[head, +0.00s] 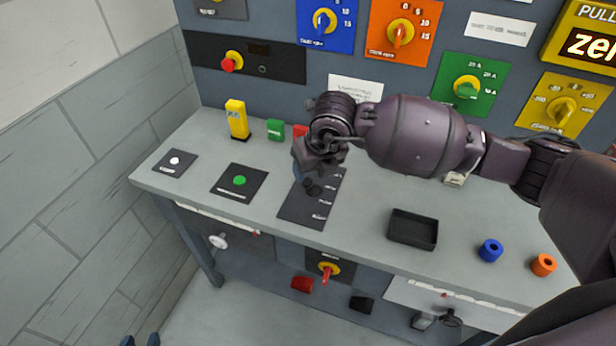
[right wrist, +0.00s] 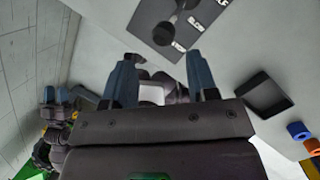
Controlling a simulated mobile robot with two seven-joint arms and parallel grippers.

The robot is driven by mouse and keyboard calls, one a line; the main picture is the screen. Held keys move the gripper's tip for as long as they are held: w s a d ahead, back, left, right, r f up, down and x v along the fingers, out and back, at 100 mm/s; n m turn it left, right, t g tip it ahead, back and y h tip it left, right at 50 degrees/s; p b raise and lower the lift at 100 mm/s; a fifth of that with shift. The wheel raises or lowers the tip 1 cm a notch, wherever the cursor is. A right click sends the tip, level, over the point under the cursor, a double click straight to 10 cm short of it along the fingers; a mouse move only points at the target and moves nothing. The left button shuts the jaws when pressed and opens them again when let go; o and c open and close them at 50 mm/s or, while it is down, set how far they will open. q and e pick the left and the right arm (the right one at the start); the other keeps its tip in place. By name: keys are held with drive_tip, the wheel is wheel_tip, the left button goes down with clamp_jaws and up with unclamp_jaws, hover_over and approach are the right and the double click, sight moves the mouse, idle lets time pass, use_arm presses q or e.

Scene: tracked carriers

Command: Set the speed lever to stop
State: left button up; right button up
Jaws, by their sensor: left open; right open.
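In the head view the plate (head: 300,212) lies on the bench and my right gripper hides much of the lever. My right gripper (right wrist: 160,82) is open, its two blue fingers apart with nothing between them; contact with the lever does not show. My left gripper (head: 140,340) is open and empty, low at the bottom left.
A black tray (head: 413,231), a blue ring (head: 490,250) and an orange ring (head: 543,264) are to the right on the bench. A green-button plate (head: 239,180) and white-button plate (head: 174,161) are to the left. A yellow block (head: 237,119) stands near the wall panel.

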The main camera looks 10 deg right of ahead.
drive_tip(key=shift+v, duration=2.15)
